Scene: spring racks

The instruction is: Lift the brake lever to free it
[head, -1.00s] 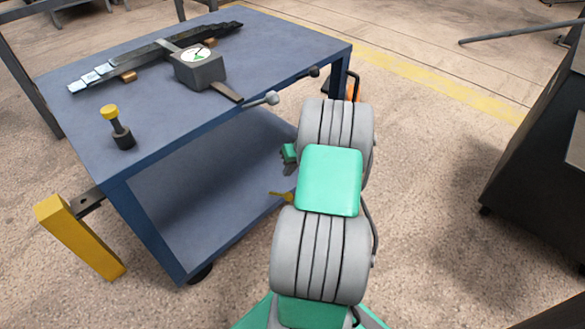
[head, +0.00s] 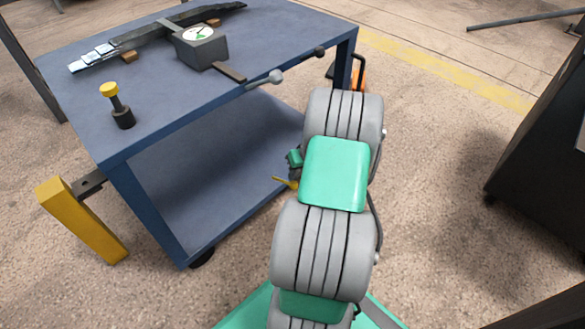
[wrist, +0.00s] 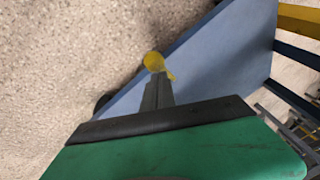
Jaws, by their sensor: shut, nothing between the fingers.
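The yellow brake lever (head: 284,182) sits low at the near edge of the blue cart's lower shelf, left of my arm in the head view. In the wrist view the lever (wrist: 154,62) shows as a round yellow end with a short piece beside it, just beyond my fingertips. My gripper (wrist: 157,78) is shut and empty, its fingers pointing at the lever and partly covering it. I cannot tell whether they touch it. In the head view my arm hides most of the gripper, and only a small green and dark part shows above the lever.
The blue cart (head: 225,110) carries a dial gauge block (head: 200,48) with a long dark bar, and a yellow-capped plunger (head: 116,107). A grey-knobbed lever (head: 265,79) juts from its near edge. A yellow post (head: 80,220) stands left; a dark cabinet (head: 540,150) stands right. Floor between is clear.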

